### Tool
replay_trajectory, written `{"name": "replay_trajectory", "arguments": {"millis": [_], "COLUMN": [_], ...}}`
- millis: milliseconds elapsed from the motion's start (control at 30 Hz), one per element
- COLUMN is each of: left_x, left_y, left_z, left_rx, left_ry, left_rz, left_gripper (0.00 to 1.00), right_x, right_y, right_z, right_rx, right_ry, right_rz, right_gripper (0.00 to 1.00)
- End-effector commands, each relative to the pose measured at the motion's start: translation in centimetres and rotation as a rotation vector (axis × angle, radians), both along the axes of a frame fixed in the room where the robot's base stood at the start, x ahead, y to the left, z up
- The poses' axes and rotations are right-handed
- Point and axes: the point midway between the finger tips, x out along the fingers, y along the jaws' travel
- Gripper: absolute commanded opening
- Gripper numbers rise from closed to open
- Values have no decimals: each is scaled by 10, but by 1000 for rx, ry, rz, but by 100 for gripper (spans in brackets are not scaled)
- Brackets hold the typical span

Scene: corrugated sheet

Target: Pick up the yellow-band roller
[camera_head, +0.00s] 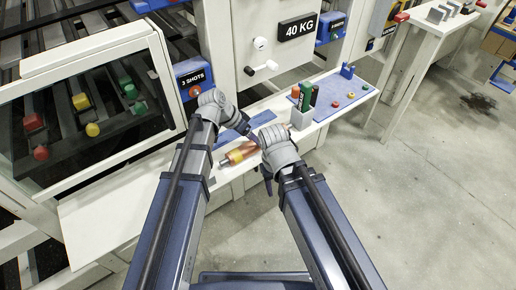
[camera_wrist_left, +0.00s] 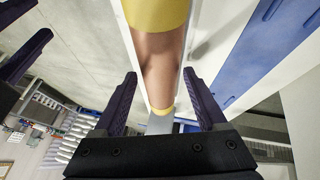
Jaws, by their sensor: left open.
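The yellow-band roller (camera_head: 240,153) lies on the white ledge (camera_head: 90,222), with a copper-orange body, yellow bands and a pale shaft end. In the left wrist view the roller (camera_wrist_left: 158,55) runs lengthwise between the two dark fingers of my left gripper (camera_wrist_left: 160,76). Those fingers are apart, one on each side of it, with gaps showing. In the head view my left gripper (camera_head: 243,124) is just above and beside the roller. My right gripper (camera_head: 262,165) is close to the roller's right end; its jaws are partly hidden by the wrist, and I cannot tell their opening.
A blue mat (camera_head: 335,93) with small coloured pieces lies on the ledge to the right. A grey holder (camera_head: 301,118) with green and dark upright items stands close beside my right wrist. A white-framed window (camera_head: 90,115) rises at left. Open floor (camera_head: 430,200) lies right.

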Motion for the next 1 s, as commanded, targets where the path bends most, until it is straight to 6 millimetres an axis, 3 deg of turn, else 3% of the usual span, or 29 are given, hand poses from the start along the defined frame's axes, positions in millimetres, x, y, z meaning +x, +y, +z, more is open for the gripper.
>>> {"name": "replay_trajectory", "arguments": {"millis": [67, 333, 1000], "left_x": [1, 1, 1], "left_y": [-5, -6, -6], "left_z": [-11, -9, -10], "left_rx": [0, 0, 1], "left_ry": [0, 1, 1], "left_rz": [0, 1, 1], "left_gripper": [74, 74, 0], "right_x": [0, 0, 0], "right_y": [0, 0, 0], "right_z": [-11, -9, -9], "right_rx": [0, 0, 0], "right_ry": [0, 0, 0], "right_rz": [0, 0, 0], "right_gripper": [50, 50, 50]}}
